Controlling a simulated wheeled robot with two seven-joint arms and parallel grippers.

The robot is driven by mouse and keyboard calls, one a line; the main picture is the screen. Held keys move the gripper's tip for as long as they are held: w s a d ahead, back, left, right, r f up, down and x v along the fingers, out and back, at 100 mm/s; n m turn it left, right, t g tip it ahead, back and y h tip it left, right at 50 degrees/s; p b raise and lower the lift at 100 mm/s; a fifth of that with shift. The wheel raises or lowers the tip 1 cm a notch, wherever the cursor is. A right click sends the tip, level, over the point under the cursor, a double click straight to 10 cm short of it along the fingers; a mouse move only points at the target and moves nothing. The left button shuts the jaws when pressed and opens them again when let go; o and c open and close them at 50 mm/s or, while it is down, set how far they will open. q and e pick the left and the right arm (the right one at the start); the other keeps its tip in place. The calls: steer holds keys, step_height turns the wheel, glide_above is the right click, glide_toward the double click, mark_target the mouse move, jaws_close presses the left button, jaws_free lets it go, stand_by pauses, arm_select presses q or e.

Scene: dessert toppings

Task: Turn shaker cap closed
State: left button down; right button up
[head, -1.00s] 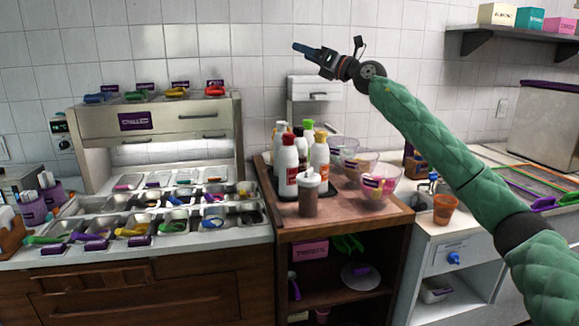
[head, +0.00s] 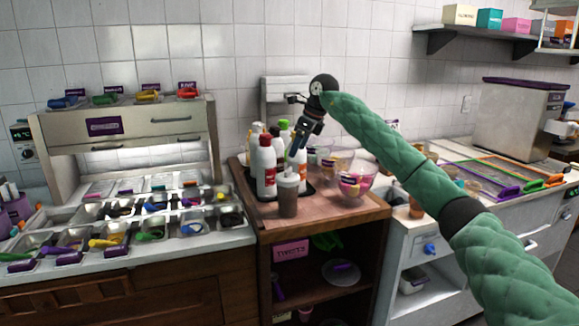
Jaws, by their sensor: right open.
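The shaker (head: 288,200) stands upright near the front edge of the wooden cart top. Its body is brown and its cap (head: 288,179) is pale, with a small raised top; whether the cap is turned open or closed is too small to tell. My right gripper (head: 297,151) points down just above and slightly right of the cap, apart from it. It is open, with nothing seen between its fingers. My left gripper is not in view.
Several sauce bottles (head: 265,166) stand close behind and left of the shaker. Glass bowls (head: 354,187) stand to its right. A topping station (head: 150,125) fills the left side. The front strip of the cart top (head: 325,220) is clear.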

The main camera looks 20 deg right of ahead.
mark_target(289, 169)
steer(key=p+x, duration=0.1)
steer(key=x, duration=0.5)
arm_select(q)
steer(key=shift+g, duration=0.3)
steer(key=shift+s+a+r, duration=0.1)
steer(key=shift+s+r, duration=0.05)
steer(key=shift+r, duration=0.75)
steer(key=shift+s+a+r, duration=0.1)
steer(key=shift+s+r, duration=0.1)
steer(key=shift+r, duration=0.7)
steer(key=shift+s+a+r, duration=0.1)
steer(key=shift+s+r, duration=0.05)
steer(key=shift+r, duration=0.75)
arm_select(e)
steer(key=shift+x, duration=0.9)
steer(key=c, duration=1)
